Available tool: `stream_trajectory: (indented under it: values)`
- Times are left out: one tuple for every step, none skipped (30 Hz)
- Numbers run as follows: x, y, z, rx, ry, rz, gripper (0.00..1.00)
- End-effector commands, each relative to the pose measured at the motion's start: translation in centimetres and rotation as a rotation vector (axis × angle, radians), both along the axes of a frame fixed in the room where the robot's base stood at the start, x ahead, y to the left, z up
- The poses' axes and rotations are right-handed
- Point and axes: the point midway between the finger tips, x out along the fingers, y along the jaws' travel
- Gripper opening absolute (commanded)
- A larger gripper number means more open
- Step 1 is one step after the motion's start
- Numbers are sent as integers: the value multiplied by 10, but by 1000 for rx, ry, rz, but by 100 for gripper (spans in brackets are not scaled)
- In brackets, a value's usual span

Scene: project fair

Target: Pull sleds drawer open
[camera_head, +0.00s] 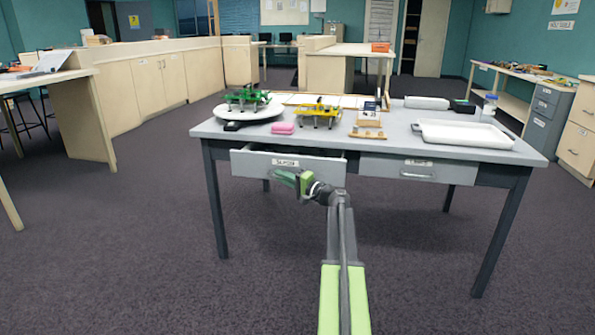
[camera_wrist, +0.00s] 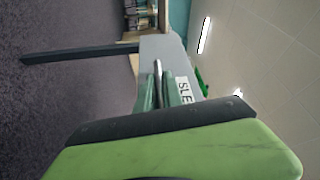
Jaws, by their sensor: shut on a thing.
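The left drawer (camera_head: 320,168) of the grey table stands partly open, with a dark gap showing behind its front. Its label is too small to read in the head view, but in the wrist view the label (camera_wrist: 184,90) on the grey drawer front (camera_wrist: 160,48) begins "SLE". My gripper (camera_head: 280,175) is at the front of this drawer. In the wrist view my green fingers (camera_wrist: 158,95) are shut on the silver drawer handle (camera_wrist: 158,70). The inside of the drawer is mostly hidden.
The right drawer (camera_head: 400,169) is shut. On the table (camera_head: 393,140) are a green model (camera_head: 247,98), a yellow model (camera_head: 319,113), a pink block (camera_head: 283,128) and a white tray (camera_head: 462,133). The carpet in front is clear apart from my arm.

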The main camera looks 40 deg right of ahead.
Motion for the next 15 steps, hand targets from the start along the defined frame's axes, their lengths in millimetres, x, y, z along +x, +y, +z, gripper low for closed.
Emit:
stream_trajectory:
  values:
    - [-8, 18, 0, -1, 1, 3, 0]
    - [-12, 26, 0, -1, 0, 4, 0]
    - [-17, 36, 0, -1, 1, 5, 0]
    - [-22, 43, 0, -2, 1, 6, 0]
    - [-26, 49, 0, -2, 1, 6, 0]
    - [-32, 58, 0, -2, 0, 7, 0]
    - [-36, 64, 0, -1, 0, 6, 0]
    - [-41, 70, 0, -1, 0, 6, 0]
    - [-47, 77, 0, -1, 0, 5, 0]
    - [-51, 83, 0, -1, 0, 5, 0]
    - [-55, 88, 0, -1, -1, 4, 0]
    - [-60, 94, 0, -1, -1, 3, 0]
    - [-63, 98, 0, -1, -1, 3, 0]
    - [-67, 103, 0, -1, 0, 2, 0]
    - [-71, 108, 0, -1, 0, 1, 0]
